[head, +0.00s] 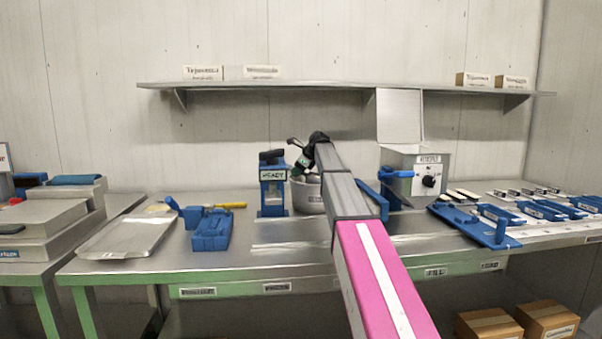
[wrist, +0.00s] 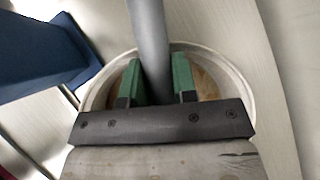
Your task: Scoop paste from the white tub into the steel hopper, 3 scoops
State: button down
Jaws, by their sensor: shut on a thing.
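The white tub (head: 309,198) stands on the steel table, partly hidden behind my arm in the head view. In the wrist view its round pale rim (wrist: 213,62) encircles brown paste (wrist: 206,84). My gripper (wrist: 158,70) has green fingers shut on a grey rod-like handle (wrist: 150,30), directly over the tub. In the head view my gripper (head: 302,160) is at the tub's mouth. The handle's working end is hidden, so I cannot tell whether it carries paste. A steel box (head: 414,166) with a knob and upright panel, apparently the hopper, stands right of the tub.
A blue labelled stand (head: 272,190) is close left of the tub; a blue block also shows in the wrist view (wrist: 40,55). A metal tray (head: 128,236) and blue holder (head: 211,231) lie left. Blue fixtures (head: 475,224) crowd the right. A shelf (head: 330,87) runs above.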

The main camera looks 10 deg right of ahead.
jog(key=shift+w+a+r+h, duration=0.35)
jog(key=shift+a+r+h, duration=0.1)
jog(key=shift+a+h, duration=0.2)
jog(key=shift+w+a+r+g+h, duration=0.1)
jog(key=shift+a+r+g+h, duration=0.25)
jog(key=shift+r, duration=0.35)
jog(key=shift+w+a+r+g+h, duration=0.15)
jog(key=shift+a+r+h, duration=0.2)
jog(key=shift+r, duration=0.3)
jog(key=shift+h, duration=0.25)
jog(key=shift+a+r, duration=0.2)
jog(key=shift+r, duration=1.15)
jog(key=shift+a+r, duration=0.15)
jog(key=shift+r, duration=1.15)
jog(key=shift+d, duration=0.1)
